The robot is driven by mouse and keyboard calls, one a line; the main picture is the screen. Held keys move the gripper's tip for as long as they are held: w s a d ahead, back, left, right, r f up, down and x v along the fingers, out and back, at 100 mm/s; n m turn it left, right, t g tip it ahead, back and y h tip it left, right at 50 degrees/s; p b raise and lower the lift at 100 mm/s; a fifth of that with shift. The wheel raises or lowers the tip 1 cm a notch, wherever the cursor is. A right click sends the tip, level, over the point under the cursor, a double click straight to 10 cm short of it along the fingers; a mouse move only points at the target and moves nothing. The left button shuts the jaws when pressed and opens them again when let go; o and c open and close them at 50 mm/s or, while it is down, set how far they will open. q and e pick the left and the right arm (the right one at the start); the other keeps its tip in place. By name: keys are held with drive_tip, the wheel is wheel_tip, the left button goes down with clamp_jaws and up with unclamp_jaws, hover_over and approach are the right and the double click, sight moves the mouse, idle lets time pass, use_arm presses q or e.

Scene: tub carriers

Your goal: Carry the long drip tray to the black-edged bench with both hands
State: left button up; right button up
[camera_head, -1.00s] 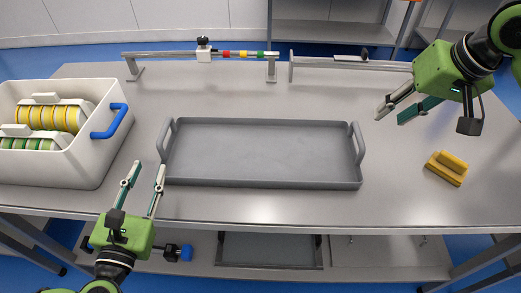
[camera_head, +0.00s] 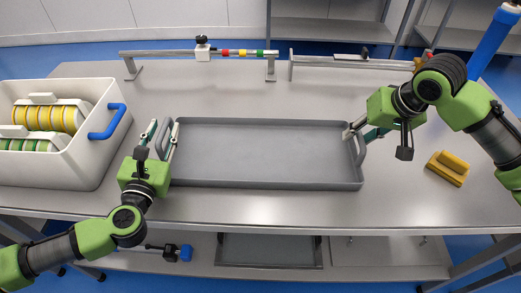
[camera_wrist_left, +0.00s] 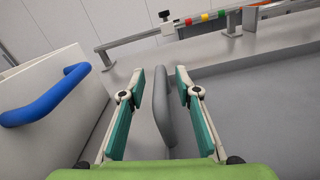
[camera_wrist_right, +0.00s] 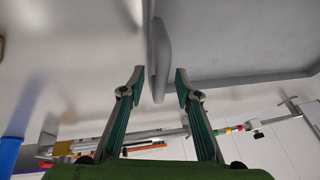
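The long grey drip tray (camera_head: 262,155) lies flat on the steel table, with a raised handle at each short end. My left gripper (camera_head: 164,130) is open at the tray's left handle. In the left wrist view the left handle (camera_wrist_left: 161,105) stands between the open fingers, with gaps on both sides. My right gripper (camera_head: 358,134) is open at the tray's right handle. In the right wrist view the right handle (camera_wrist_right: 160,55) lies between the spread fingertips, with no clear contact. The right handle is partly hidden in the head view. No black-edged bench is recognisable.
A white tub (camera_head: 88,160) with a blue handle holds yellow and green discs, close left of my left gripper. A yellow block (camera_head: 447,167) lies right of the tray. Metal rails (camera_head: 235,54) stand along the back. Table between tray and rails is clear.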

use_arm(q)
drive_tip(key=shift+w, duration=0.2)
use_arm(e)
drive_tip(key=shift+w+f, duration=0.1)
drive_tip(key=shift+f, duration=0.05)
use_arm(q)
clamp_jaws()
use_arm(e)
clamp_jaws()
use_arm(q)
drive_tip(key=shift+r, duration=0.1)
